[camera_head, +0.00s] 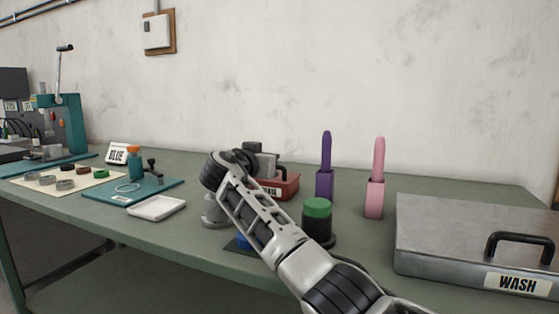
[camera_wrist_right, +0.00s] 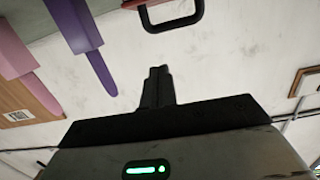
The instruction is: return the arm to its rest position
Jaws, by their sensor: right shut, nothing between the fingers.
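My right arm (camera_head: 262,220) reaches in from the lower right of the head view, over the middle of the bench. Its far end bends near a red-based grey fixture (camera_head: 284,188), and I cannot clearly tell the fingers from the fixture there. In the right wrist view my right gripper (camera_wrist_right: 158,85) is shut, its dark fingers together with nothing between them. It points toward the wall, apart from the purple and pink tools. My left gripper is in neither view.
A purple tool (camera_head: 325,184) and a pink tool (camera_head: 374,198) stand in holders behind the arm. A green-capped jar (camera_head: 317,209) is close beside it. The WASH box (camera_head: 470,225) is at right. A white tray (camera_head: 157,208), blue mat (camera_head: 104,193) and teal press (camera_head: 68,120) are at left.

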